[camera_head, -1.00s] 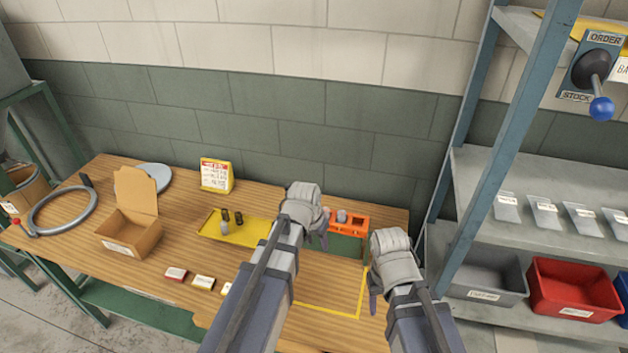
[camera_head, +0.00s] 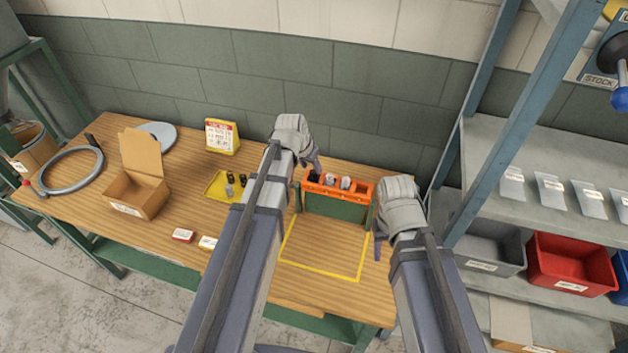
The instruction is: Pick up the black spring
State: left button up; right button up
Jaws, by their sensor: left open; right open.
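Two small dark coils, looking like black springs, stand on a yellow tray (camera_head: 215,186) on the workbench: one on the left (camera_head: 231,177) and one on the right (camera_head: 243,178). They are too small to tell apart well. A silver-grey piece (camera_head: 229,191) stands in front of them. My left gripper (camera_head: 315,165) is open, right of the tray and above the back left of an orange rack (camera_head: 362,190). My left arm hides the right part of the tray. My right gripper (camera_head: 378,246) is open, right of the yellow taped square, apart from the springs.
The orange rack holds a few small pieces. An open cardboard box (camera_head: 137,190), a metal ring (camera_head: 72,170) and a yellow sign (camera_head: 222,136) are on the bench. The taped square (camera_head: 320,277) is empty. Shelving with a red bin (camera_head: 570,265) stands at right.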

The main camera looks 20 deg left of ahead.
aim_at(313, 173)
pick_arm(q)
jog(key=shift+b+x, duration=2.5)
jog(key=shift+x, duration=0.05)
jog(key=shift+a, duration=0.15)
grip_shut()
